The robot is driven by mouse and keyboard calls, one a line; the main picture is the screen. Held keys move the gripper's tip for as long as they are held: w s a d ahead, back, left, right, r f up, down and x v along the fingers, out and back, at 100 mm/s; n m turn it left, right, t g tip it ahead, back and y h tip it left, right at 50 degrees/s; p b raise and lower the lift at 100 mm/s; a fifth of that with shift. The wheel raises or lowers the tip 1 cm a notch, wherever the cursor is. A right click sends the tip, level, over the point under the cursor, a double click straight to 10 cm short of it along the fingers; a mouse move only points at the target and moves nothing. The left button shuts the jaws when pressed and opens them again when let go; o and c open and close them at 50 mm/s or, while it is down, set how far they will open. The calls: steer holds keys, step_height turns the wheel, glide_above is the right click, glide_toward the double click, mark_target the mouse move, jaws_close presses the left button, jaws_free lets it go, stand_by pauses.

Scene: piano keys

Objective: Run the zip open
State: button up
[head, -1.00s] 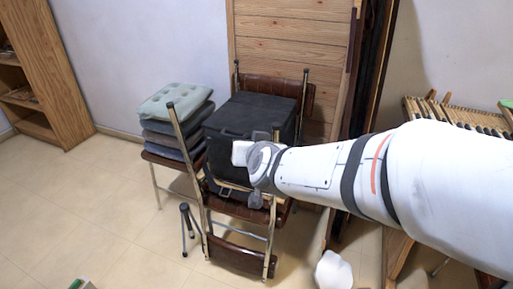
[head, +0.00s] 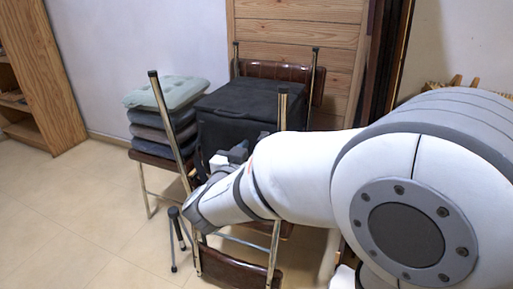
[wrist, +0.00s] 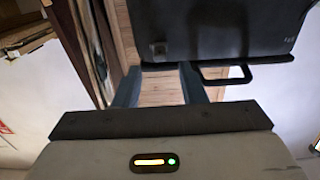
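A black soft-sided bag (head: 240,100) stands on a folding chair in the head view. It fills the top right of the wrist view (wrist: 215,28). A dark loop like a handle (wrist: 228,78) sticks out from the bag's edge in the wrist view. I cannot make out a zip or its pull. My gripper (head: 238,155) is in front of the bag's lower part, partly hidden by my arm. In the wrist view my gripper (wrist: 162,76) has its two fingers apart. Wood shows between them; the right finger is close beside the loop. I cannot tell whether it touches.
Folding chairs with metal legs (head: 278,190) and brown seats stand around the bag. Stacked cushions (head: 165,105) are to its left, a wooden panel (head: 298,45) behind. A small dark tripod (head: 178,235) stands on the floor. The floor at left is clear.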

mark_target(259, 140)
steer(key=b+x, duration=0.1)
steer(key=x, duration=0.3)
steer(key=shift+c, duration=0.6)
jaws_close()
